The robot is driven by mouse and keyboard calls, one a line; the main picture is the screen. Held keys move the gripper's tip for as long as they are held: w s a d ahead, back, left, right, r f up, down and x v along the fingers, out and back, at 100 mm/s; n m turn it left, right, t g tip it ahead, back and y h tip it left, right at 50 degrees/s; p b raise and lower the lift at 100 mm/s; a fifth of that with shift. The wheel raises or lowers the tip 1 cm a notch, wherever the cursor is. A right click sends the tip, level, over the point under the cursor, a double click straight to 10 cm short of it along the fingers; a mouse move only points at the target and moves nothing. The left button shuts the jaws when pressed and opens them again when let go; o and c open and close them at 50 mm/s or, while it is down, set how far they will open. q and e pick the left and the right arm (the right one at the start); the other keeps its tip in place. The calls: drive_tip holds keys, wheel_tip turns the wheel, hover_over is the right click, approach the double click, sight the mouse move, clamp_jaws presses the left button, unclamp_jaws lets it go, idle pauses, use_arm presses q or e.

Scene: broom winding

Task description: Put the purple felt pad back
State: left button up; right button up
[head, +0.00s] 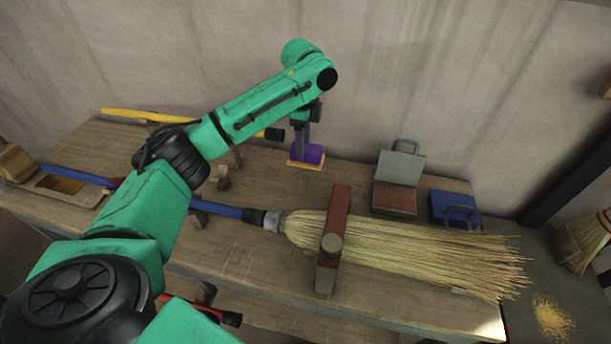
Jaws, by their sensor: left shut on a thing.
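The purple felt pad (313,154) is at the back of the workbench, above or on a thin orange-tan base (305,165). I cannot tell whether it touches that base. My left gripper (301,150) reaches down to the pad from above, its fingers pointing down, and is shut on it. My left arm comes in from the lower left and covers part of the bench. My right gripper is not in view.
A broom with a blue handle (220,209) and straw head (400,250) lies across the bench under a red-brown clamp (335,225). A grey open box (400,170) and a blue box (452,208) stand at the back right. A yellow handle (135,115) lies back left.

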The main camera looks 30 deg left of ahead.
use_arm(q)
drive_tip(key=f, duration=0.5)
drive_tip(key=shift+w+a+f, duration=0.1)
drive_tip(key=shift+w+f, duration=0.25)
drive_tip(key=shift+f, duration=0.05)
wheel_tip(320, 180, down, 3)
drive_tip(key=shift+w+r+p, duration=0.1)
drive_tip(key=shift+p, duration=0.2)
wheel_tip(320, 180, down, 3)
drive_tip(key=shift+r, duration=0.1)
drive_tip(key=shift+f, duration=0.2)
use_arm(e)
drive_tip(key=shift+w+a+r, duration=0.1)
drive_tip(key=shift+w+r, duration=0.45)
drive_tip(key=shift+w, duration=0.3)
use_arm(q)
drive_tip(key=o, duration=1.2)
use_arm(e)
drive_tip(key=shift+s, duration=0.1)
